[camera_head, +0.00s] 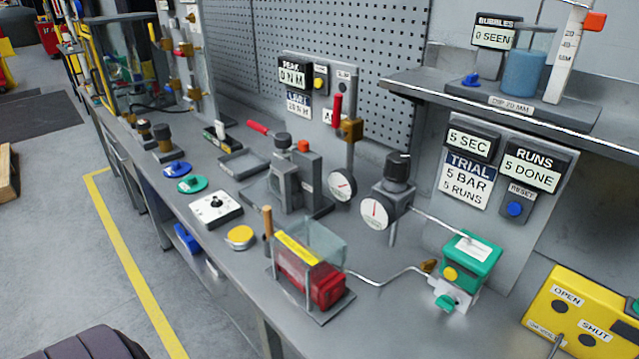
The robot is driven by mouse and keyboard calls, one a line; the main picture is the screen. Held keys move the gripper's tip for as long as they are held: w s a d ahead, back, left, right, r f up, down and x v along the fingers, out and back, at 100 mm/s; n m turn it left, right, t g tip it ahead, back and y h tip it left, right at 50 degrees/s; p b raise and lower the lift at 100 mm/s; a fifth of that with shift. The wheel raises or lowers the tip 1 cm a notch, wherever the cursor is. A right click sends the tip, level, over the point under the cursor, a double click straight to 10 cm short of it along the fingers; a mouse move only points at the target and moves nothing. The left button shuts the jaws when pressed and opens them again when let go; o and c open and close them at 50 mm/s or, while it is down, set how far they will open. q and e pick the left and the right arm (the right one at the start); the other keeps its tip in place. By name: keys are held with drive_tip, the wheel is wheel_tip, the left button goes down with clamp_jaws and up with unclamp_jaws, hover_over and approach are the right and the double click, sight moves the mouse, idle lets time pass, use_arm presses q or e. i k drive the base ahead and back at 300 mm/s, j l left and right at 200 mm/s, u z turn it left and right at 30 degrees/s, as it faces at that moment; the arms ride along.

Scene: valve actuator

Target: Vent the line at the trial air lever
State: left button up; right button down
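A red lever handle (337,108) stands upright at a brass valve (351,130) on a grey pipe, in front of a mostly hidden label starting with "A". A white gauge (342,185) sits at the pipe's lower end. A second gauge (375,212) sits on a regulator with a black knob (398,168). The trial sign (467,178) reads 5 BAR, 5 RUNS; the runs display (530,165) reads 5 DONE. A tube runs from the regulator to a green box (470,260). A red actuator (325,287) sits under a clear guard. Neither gripper is in view.
A yellow OPEN/SHUT box (585,312) stands at the lower right. A shelf (425,88) with a blue beaker (524,72) overhangs the right side. A vise (288,175), a tray (243,163) and small parts crowd the bench. Floor (75,240) at left is mostly clear.

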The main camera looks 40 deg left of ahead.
sight(341, 134)
drive_tip(key=j+u, duration=0.1)
drive_tip(key=u, duration=1.1)
